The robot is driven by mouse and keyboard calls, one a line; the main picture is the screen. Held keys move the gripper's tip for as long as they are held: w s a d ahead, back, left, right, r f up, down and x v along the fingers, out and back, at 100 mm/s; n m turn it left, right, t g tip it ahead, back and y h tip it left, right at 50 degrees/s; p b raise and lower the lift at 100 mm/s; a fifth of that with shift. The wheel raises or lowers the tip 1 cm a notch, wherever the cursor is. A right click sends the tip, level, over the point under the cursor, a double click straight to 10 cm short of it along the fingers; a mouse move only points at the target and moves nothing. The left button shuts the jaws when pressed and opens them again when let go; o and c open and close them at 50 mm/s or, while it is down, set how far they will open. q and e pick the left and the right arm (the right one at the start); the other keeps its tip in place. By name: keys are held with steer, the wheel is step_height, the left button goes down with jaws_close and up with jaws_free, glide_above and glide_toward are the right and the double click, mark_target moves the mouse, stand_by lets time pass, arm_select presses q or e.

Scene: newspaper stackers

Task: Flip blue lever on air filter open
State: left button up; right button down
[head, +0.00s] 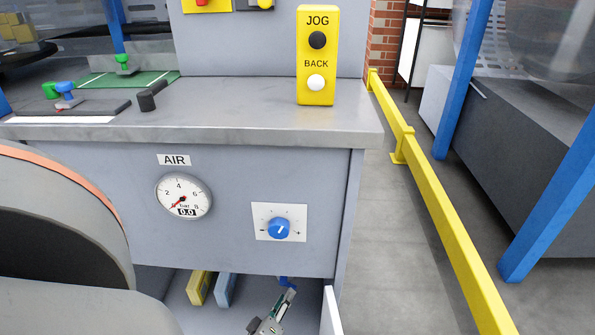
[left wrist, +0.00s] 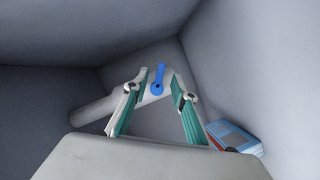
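The blue lever (left wrist: 158,77) stands up from a pale grey cylindrical air filter or pipe fitting (left wrist: 97,110) in the corner of the compartment. In the head view a small blue piece (head: 287,281), apparently the same lever, shows at the compartment's upper edge. My left gripper (left wrist: 158,86) is open, its two green-padded fingers on either side of the lever in the picture. I cannot tell whether either finger touches it. In the head view this gripper (head: 287,297) reaches into the compartment under the panel. My right gripper is not in view.
The compartment's grey walls close in around the gripper. A blue-and-white box (left wrist: 235,137) lies at right in the wrist view. Yellow (head: 198,288) and blue (head: 225,290) items sit in the compartment. Above are the air gauge (head: 184,195), reading 0.0, and a blue knob (head: 278,229).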

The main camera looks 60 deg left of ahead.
mark_target(292, 286)
arm_select(q)
steer(key=b+x, duration=0.1)
steer(key=x, duration=0.4)
steer(key=shift+w+a+f+b, duration=0.15)
steer(key=shift+w+a+b, duration=0.05)
steer(key=shift+w+b, duration=0.1)
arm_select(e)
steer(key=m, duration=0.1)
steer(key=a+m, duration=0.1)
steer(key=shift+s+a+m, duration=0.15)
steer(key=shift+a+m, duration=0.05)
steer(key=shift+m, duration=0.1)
arm_select(q)
steer(key=shift+c, duration=0.2)
jaws_close()
